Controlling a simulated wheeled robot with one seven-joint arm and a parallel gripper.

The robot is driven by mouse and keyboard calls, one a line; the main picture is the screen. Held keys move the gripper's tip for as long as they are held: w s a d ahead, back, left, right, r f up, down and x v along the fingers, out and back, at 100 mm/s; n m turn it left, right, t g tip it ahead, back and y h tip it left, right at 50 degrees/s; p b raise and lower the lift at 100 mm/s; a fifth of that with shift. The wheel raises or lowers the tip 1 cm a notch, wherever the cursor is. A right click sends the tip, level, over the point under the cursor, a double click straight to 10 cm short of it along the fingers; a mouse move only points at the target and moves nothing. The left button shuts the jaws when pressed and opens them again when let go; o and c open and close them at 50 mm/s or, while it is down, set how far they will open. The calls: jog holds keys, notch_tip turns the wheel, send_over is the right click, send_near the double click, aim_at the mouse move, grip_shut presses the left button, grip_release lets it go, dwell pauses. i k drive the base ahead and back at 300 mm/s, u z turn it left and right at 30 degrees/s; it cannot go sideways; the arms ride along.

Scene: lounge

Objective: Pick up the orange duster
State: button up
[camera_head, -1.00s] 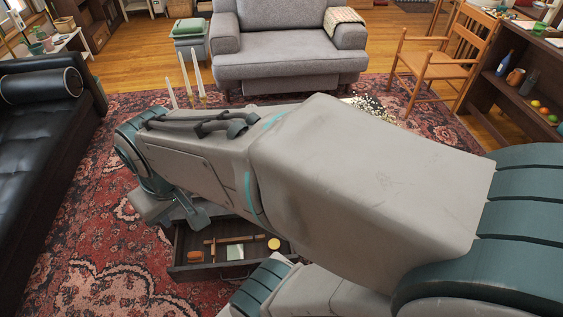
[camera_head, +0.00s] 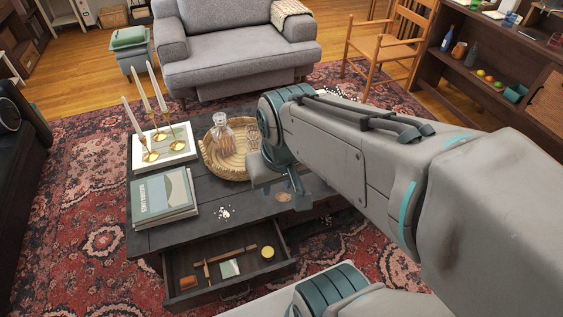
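A small orange block (camera_head: 187,283), which may be the orange duster, lies in the open drawer (camera_head: 179,303) of the dark coffee table, near the drawer's front left corner. It is too small to make out in detail. My gripper (camera_head: 283,188) is at the end of my arm, over the right part of the table, to the right of and above the block and apart from it. Its fingers are not clear, so I cannot tell whether it is open or shut.
The drawer also holds a wooden stick (camera_head: 228,256), a pale green card (camera_head: 230,268) and a round yellow item (camera_head: 267,252). On the table (camera_head: 190,233) stand books (camera_head: 163,196), brass candle holders (camera_head: 168,140) and a wicker tray (camera_head: 212,163) with a glass decanter (camera_head: 220,134).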

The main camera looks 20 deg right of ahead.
aim_at(185, 283)
jog(key=u, duration=0.55)
jog(key=k, duration=1.25)
jog(key=z, duration=0.25)
jog(key=i, duration=1.9)
jog(key=u, duration=0.85)
